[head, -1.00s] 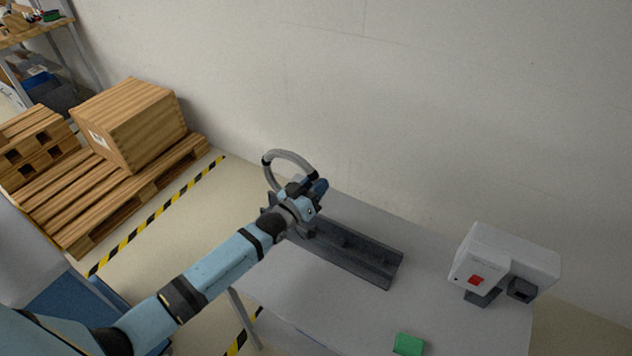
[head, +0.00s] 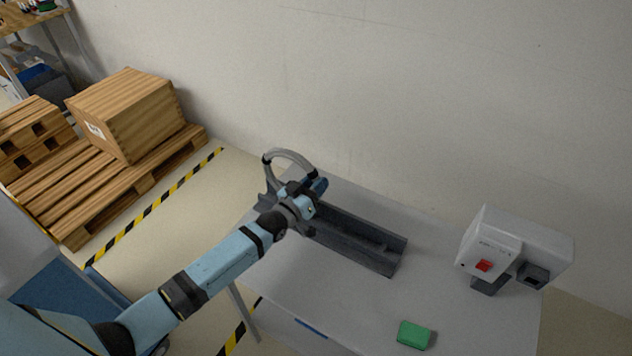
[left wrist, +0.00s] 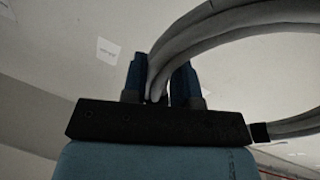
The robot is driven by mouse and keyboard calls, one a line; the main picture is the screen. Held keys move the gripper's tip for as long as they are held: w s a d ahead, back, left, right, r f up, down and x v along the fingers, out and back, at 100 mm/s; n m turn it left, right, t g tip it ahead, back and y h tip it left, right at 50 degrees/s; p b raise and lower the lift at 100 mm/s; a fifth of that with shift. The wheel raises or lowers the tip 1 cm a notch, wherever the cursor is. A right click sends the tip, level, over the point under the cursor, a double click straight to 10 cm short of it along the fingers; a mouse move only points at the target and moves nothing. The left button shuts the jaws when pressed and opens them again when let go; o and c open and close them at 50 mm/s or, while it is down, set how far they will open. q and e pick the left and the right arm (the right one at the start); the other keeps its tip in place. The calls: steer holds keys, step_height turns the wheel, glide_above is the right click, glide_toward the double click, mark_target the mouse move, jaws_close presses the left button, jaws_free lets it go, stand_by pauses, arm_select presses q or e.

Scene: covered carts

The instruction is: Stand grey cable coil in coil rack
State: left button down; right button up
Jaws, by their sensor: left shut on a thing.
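The grey cable coil (head: 291,155) stands upright above the left end of the dark coil rack (head: 362,246). My left gripper (head: 316,186) is shut on the coil at the rack's left end. In the left wrist view the coil (left wrist: 235,22) passes between the two blue fingers (left wrist: 160,82) and loops off to the right. The coil's lower part is hidden behind my gripper and wrist, so I cannot tell whether it touches the rack. The rack is a long trough on the grey table, and its right part is empty. My right gripper is not in view.
A white and grey device with a red button (head: 514,247) stands on the table's right side. A green block (head: 414,335) lies near the front. The table (head: 330,292) is clear between them and the rack. A wooden crate (head: 125,112) on a pallet stands at the left.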

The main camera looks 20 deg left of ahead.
arm_select(q)
steer(key=shift+f+b, duration=0.95)
steer(key=shift+f, duration=0.55)
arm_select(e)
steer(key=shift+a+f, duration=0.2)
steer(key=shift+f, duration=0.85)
arm_select(q)
steer(key=c, duration=0.8)
jaws_free()
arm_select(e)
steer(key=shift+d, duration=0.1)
arm_select(q)
steer(key=shift+s, duration=0.1)
arm_select(e)
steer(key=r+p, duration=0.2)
steer(key=p, duration=0.1)
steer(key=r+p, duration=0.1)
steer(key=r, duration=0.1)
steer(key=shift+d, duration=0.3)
arm_select(q)
steer(key=v, duration=1.3)
steer(key=shift+s, duration=0.3)
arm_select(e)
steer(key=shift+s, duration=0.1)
arm_select(q)
steer(key=shift+f, duration=0.1)
